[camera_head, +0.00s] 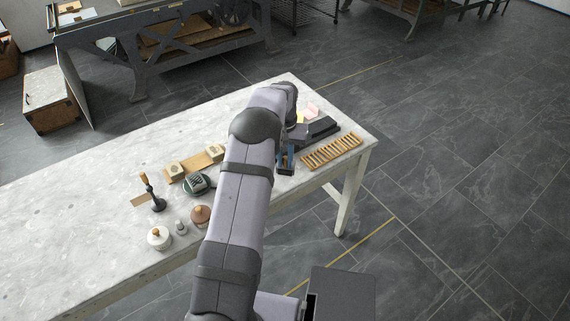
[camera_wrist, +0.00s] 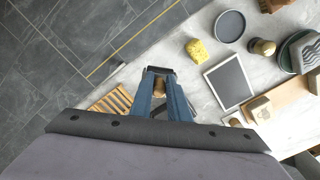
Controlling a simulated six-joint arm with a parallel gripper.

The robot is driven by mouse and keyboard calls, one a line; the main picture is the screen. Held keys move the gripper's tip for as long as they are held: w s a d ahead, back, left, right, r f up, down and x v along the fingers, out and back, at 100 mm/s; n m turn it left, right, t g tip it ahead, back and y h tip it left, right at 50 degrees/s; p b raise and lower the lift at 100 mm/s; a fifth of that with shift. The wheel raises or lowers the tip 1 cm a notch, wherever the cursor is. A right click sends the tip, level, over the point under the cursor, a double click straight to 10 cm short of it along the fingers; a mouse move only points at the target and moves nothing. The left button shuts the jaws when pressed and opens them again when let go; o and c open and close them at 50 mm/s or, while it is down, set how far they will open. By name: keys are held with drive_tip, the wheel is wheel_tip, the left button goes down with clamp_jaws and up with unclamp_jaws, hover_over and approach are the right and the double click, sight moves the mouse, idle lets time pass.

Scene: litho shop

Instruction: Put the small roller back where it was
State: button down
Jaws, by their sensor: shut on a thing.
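My gripper (camera_wrist: 160,85) points down over the table, its two blue fingers closed on a small tan and dark thing (camera_wrist: 160,89), which looks like the small roller. Most of it is hidden between the fingers, so its shape is hard to tell. In the head view my gripper (camera_head: 287,160) is by the right end of the table, just left of the slatted wooden rack (camera_head: 331,152). The rack also shows left of the fingers in the wrist view (camera_wrist: 108,101). I cannot tell whether the held thing touches anything.
The wrist view shows a yellow sponge (camera_wrist: 197,51), a round grey dish (camera_wrist: 230,26) and a white-edged grey slab (camera_wrist: 228,82) to the right. Several small tools stand at the table's front left. The table's left part is bare.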

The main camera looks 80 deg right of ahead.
sight(285, 172)
drive_tip(key=shift+f+p, duration=0.3)
drive_tip(key=shift+f, duration=1)
drive_tip(key=shift+f, duration=0.35)
drive_tip(key=shift+a+f+b, duration=0.25)
drive_tip(key=shift+f+b, duration=0.1)
drive_tip(key=shift+b, duration=0.05)
drive_tip(key=c, duration=1.7)
unclamp_jaws()
drive_tip(key=shift+f, duration=0.1)
